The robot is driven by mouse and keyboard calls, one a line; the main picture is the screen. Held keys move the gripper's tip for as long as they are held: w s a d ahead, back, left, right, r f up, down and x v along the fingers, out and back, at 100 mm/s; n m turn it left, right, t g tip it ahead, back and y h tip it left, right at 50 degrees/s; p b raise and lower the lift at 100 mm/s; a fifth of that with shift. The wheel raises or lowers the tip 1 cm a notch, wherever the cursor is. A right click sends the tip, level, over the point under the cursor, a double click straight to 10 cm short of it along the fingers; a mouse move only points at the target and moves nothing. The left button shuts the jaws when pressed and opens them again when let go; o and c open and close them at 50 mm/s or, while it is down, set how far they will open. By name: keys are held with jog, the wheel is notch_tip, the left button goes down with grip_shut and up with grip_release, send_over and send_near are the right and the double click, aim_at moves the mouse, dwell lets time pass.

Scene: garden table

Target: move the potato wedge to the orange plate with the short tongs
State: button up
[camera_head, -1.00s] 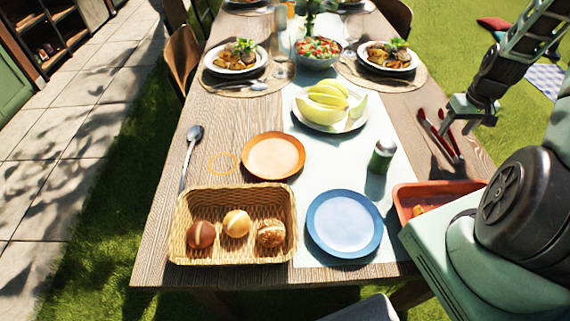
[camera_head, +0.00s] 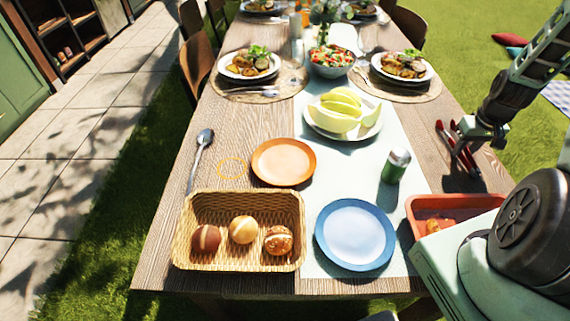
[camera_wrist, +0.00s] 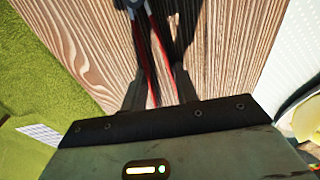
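The red short tongs (camera_head: 467,158) lie on the right side of the wooden table. My gripper (camera_head: 484,137) is low beside and partly over them. In the wrist view, my gripper (camera_wrist: 160,72) is open, and the red arms of the tongs (camera_wrist: 149,58) run between its two fingers; I cannot tell whether they touch. The orange plate (camera_head: 283,162) is empty, left of the table runner's middle. An orange-brown piece, likely the potato wedge (camera_head: 433,226), lies in the red-orange tray (camera_head: 412,211) at front right, partly hidden by my arm.
A green shaker (camera_head: 395,166) stands between the tongs and the orange plate. A blue plate (camera_head: 355,236), a bread basket (camera_head: 180,246) and a spoon (camera_head: 199,155) are nearby. A white plate of melon slices (camera_head: 340,134) and set places are farther back.

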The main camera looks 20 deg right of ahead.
jog(key=shift+r, duration=0.1)
notch_tip(320, 180, up, 12)
jog(key=p, duration=0.9)
jog(key=shift+p, duration=0.35)
jog(key=shift+s+a, duration=0.1)
